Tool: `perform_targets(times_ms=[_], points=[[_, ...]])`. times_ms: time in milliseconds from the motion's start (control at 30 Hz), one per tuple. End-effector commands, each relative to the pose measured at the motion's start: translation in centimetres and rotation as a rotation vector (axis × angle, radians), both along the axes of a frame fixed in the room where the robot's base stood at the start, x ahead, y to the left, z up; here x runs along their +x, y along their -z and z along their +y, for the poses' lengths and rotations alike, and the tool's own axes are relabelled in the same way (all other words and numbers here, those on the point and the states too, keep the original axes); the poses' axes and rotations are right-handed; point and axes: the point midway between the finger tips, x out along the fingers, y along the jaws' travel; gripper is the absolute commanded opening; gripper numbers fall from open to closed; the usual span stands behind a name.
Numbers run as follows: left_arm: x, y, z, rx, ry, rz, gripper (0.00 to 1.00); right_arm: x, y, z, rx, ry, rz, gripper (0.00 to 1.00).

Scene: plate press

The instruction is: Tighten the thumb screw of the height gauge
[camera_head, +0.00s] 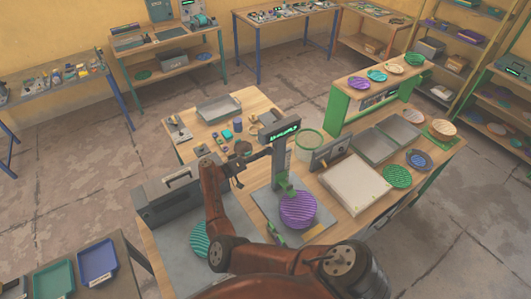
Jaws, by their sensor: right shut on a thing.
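The height gauge stands upright on the workbench, with a grey column (281,165), a head with a lit green display (284,130) and a flat grey base (267,222). A ridged purple plate (298,211) lies on its base, under a green part (286,184) on the column. My right gripper (267,153) reaches the column from the left, just below the display head. It is shut at the thumb screw, which is too small and covered to make out. My left gripper is not in view.
A dark grey box with a handle (174,197) stands left of my arm. A pale square block (355,185), grey trays (373,146) and a green ridged plate (397,176) lie to the right. A green-sided shelf (338,112) stands at the back right.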

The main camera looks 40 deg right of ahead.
Motion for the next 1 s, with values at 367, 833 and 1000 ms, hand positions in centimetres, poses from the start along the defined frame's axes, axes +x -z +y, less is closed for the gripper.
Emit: perform_targets(times_ms=[367, 833, 1000], points=[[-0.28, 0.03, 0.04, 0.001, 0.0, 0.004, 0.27, -0.06, -0.04, -0.08, -0.001, 0.002, -0.001, 0.0], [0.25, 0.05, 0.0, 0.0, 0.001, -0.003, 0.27, -0.07, -0.08, -0.1, -0.022, 0.003, -0.184, 0.0], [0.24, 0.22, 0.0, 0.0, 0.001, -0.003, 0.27, -0.1, -0.11, -0.11, -0.039, 0.002, -0.335, 0.0]])
